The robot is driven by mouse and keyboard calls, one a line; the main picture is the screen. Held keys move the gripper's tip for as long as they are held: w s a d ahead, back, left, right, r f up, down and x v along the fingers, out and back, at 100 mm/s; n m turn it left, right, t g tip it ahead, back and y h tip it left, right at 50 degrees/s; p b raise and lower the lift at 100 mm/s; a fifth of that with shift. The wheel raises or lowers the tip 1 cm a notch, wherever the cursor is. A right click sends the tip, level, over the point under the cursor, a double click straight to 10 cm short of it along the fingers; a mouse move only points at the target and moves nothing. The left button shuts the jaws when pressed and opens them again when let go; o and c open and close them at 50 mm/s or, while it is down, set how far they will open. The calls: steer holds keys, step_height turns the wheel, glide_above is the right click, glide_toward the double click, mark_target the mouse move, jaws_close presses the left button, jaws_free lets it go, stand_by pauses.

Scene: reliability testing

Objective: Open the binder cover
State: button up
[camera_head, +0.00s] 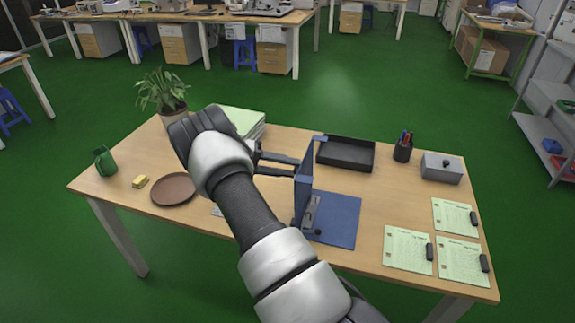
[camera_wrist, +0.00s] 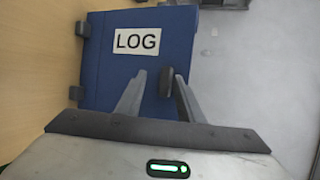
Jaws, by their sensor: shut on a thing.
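The blue binder stands open on the table, its flat part (camera_head: 337,218) lying on the wood with a metal ring mechanism (camera_head: 311,212) along its left side. Its cover (camera_head: 304,190) stands roughly upright. In the wrist view the cover (camera_wrist: 110,75) shows its outer face with a white LOG label (camera_wrist: 137,41) and a dark tab (camera_wrist: 166,84). My gripper (camera_head: 296,168) reaches the cover from the left. In the wrist view its fingers (camera_wrist: 161,82) are on either side of the tab, shut on it. My arm hides part of the table.
A black tray (camera_head: 346,154), pen cup (camera_head: 403,147) and grey box (camera_head: 442,168) stand behind and right. Green papers (camera_head: 408,249) lie at right. A brown plate (camera_head: 173,189), yellow sponge (camera_head: 139,182), green cup (camera_head: 105,162) and potted plant (camera_head: 164,92) are left.

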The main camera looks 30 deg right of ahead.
steer(key=shift+o, duration=0.5)
steer(key=shift+s+a+f, duration=0.1)
steer(key=shift+f, duration=0.5)
steer(key=shift+r, duration=0.1)
steer(key=b+v, duration=0.1)
steer(key=v, duration=1.6)
steer(key=shift+w+r+b, duration=0.25)
steer(key=shift+b, duration=0.15)
